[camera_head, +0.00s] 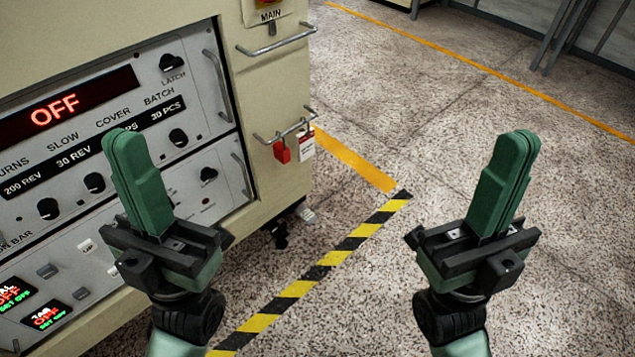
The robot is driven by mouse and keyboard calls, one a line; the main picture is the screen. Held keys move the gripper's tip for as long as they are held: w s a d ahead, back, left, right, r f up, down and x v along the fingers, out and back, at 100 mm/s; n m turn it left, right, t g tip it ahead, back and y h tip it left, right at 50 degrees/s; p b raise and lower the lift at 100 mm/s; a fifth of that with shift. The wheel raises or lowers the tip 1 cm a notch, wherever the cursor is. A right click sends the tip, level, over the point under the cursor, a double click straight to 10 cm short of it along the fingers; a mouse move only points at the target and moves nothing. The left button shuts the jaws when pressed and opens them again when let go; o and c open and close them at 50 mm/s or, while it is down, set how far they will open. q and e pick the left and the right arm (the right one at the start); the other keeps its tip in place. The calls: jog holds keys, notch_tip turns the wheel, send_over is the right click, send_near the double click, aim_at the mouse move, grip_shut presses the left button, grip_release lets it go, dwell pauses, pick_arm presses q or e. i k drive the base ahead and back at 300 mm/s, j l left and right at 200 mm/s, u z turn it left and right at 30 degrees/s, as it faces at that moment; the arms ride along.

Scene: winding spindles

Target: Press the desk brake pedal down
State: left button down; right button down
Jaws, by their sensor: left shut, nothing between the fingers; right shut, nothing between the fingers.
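No desk brake pedal can be made out in the head view. My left gripper (124,137) is shut and empty, its green fingers together, raised in front of the control cabinet's panel. My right gripper (526,138) is shut and empty, raised over open floor at the right. The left gripper hides part of the panel's lower right.
A cream control cabinet (288,185) fills the left, with knobs, handles and a red OFF display (55,110). A red padlock tag (281,152) hangs on its side rail. Yellow-black tape (333,258) crosses the floor. The speckled floor at right is clear.

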aim_at(303, 212)
jog(key=i+l+u, duration=0.1)
jog(key=i+l, duration=0.15)
jog(key=i+l+u, duration=0.1)
jog(key=i+l, duration=0.15)
jog(key=l, duration=0.2)
jog(key=i+l+u, duration=0.1)
jog(key=i+l, duration=0.15)
jog(key=l, duration=0.15)
